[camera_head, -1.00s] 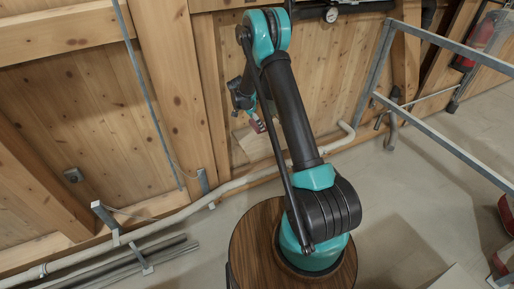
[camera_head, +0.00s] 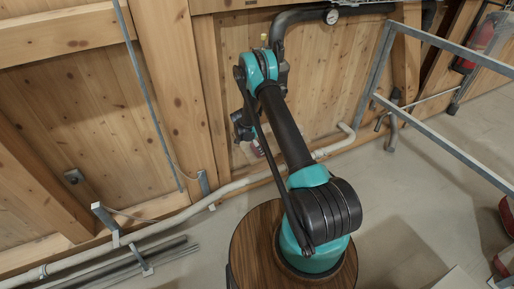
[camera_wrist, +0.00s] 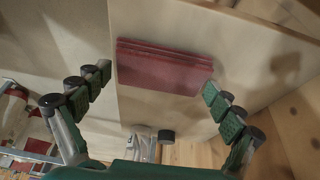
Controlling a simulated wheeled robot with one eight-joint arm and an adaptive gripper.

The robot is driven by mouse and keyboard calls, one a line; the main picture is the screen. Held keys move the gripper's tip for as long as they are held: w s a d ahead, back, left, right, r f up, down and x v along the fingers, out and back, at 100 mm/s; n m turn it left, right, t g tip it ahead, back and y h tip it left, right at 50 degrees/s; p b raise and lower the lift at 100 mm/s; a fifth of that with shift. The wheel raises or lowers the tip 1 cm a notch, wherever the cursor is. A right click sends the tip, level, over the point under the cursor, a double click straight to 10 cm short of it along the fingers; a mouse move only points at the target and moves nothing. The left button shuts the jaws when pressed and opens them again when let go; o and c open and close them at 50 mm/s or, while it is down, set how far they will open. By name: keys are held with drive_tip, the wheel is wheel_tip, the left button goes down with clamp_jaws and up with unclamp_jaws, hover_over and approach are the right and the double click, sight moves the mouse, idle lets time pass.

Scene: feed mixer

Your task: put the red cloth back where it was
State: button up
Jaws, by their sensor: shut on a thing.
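The red cloth (camera_wrist: 165,66) is a folded, dark red stack in the wrist view, spanning the space between the fingertips of my gripper (camera_wrist: 158,80). My gripper is shut on it, with the green finger pads at its left and right ends. A pale, flat board-like surface lies behind the cloth; I cannot tell whether the cloth touches it. In the head view my gripper (camera_head: 253,146) is small and partly hidden behind my arm, near the wooden wall. A small reddish patch of the cloth (camera_head: 257,149) shows there.
A pale pipe (camera_head: 235,183) runs along the foot of the wooden wall (camera_head: 90,100). A metal railing (camera_head: 440,141) stands at the right. A black pipe with a gauge (camera_head: 331,16) is above. Metal bars (camera_head: 130,262) lie on the floor at lower left.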

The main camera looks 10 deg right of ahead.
drive_tip(key=shift+f, duration=0.25)
drive_tip(key=o, duration=0.7)
drive_tip(key=shift+r, duration=0.1)
